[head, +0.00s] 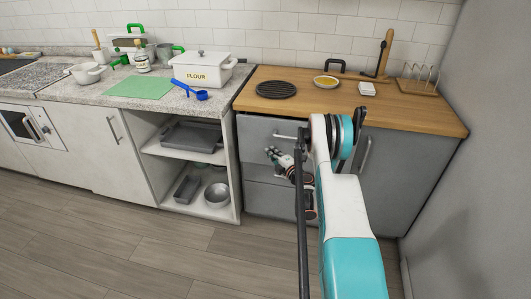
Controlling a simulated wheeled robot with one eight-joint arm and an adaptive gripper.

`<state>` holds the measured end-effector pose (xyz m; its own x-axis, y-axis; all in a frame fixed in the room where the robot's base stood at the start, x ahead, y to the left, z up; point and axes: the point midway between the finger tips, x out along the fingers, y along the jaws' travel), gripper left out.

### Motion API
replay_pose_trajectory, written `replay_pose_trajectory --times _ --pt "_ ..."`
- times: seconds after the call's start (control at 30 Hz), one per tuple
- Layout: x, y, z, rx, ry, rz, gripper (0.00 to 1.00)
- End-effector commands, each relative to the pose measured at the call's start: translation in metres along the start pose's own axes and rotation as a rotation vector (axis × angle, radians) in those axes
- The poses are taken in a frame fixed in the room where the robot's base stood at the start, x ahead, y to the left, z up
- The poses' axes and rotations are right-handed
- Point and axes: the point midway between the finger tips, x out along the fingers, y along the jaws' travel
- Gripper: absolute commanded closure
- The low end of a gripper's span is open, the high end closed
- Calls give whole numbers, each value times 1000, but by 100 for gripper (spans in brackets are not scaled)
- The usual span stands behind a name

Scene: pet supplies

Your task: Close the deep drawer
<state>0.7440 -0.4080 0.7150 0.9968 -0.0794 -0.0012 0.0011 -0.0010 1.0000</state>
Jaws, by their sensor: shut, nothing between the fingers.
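A grey drawer unit stands under the left part of the wooden counter. Its upper drawer front (252,140) has a bar handle (286,137), and a lower drawer front (264,201) sits below it. My arm hides the right part of both fronts. I cannot tell for sure which is the deep drawer or how far either stands out. My gripper (272,154) is shut and empty, in front of the upper drawer front, below and left of its handle. I cannot tell whether it touches the front.
Left of the drawers is an open white shelf unit (228,185) with trays and a bowl (217,195). To the right is a grey cabinet door (385,175), then a wall (460,170). The wood-look floor (130,245) in front is clear.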

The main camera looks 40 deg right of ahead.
Motion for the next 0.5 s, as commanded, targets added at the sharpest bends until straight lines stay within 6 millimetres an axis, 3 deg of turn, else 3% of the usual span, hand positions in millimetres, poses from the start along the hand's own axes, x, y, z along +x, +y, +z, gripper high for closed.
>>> replay_pose_trajectory --times 0.5 --pt "-6 0 6 0 1 0 100"
